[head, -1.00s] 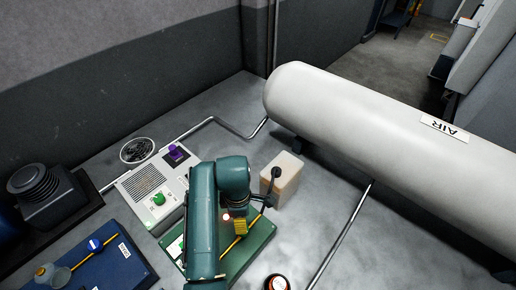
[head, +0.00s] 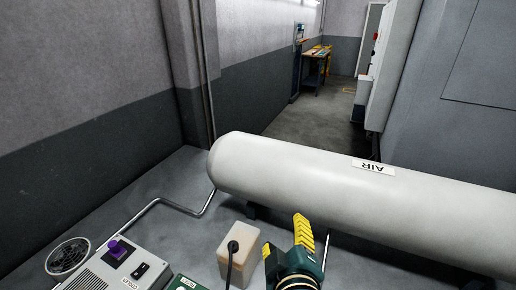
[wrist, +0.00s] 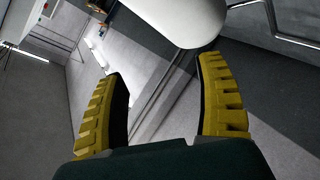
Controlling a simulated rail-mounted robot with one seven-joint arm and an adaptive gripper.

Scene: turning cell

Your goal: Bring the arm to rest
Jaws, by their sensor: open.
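My gripper (head: 286,240) shows at the bottom of the head view, right of middle, with its yellow ribbed fingers pointing up in front of the white tank. In the wrist view my gripper (wrist: 163,95) has its two yellow fingers spread wide apart, with nothing between them but distant wall and floor. It is open and empty. Most of my arm is out of the head view.
A white air tank (head: 330,185) lies across the middle, behind the gripper. A beige container (head: 238,255) with a dark hose stands left of the gripper. A control box (head: 118,268) with a purple knob is at lower left. A workbench (head: 315,65) stands far back.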

